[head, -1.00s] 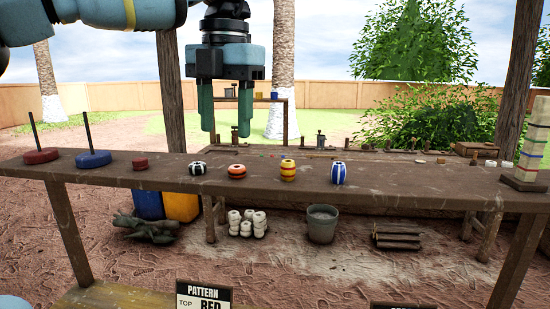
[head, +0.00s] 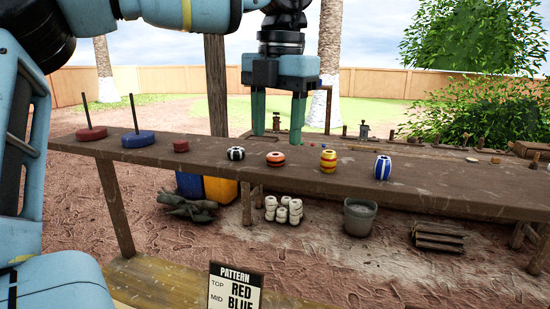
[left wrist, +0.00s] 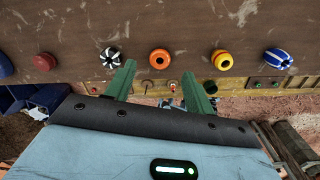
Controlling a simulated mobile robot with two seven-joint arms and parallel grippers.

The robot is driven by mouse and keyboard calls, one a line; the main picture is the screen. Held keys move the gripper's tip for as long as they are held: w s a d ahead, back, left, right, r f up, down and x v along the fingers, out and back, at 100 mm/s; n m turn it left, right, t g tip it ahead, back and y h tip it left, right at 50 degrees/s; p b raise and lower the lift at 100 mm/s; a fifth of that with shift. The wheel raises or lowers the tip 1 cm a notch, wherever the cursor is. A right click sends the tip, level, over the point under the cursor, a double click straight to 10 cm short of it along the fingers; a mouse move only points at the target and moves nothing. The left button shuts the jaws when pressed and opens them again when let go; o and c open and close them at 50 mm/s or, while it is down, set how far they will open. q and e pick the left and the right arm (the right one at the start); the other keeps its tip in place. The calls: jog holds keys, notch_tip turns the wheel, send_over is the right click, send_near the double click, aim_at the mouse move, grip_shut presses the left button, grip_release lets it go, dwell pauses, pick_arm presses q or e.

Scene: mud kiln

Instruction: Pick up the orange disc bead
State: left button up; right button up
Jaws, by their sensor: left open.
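The orange disc bead (head: 275,159), orange with dark stripes, lies on the long wooden plank (head: 430,185) between a black-and-white bead (head: 236,153) and a yellow striped bead (head: 328,160). My left gripper (head: 278,139) is open and empty, pointing down above and beyond the bead in the head view. In the left wrist view, the orange bead (left wrist: 159,58) shows its dark hole just past the gap between the two green fingertips (left wrist: 158,72). Contact is not visible. My right gripper is not in view.
A blue-and-white bead (head: 382,167) stands right. A pattern sign (head: 236,287) is in front. A grey bucket (head: 359,216) and white pots sit below.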

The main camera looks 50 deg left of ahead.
aim_at(276, 165)
pick_arm(q)
notch_tip(276, 165, down, 4)
jog(key=shift+a, duration=0.15)
jog(key=shift+c, duration=0.3)
jog(key=c, duration=1)
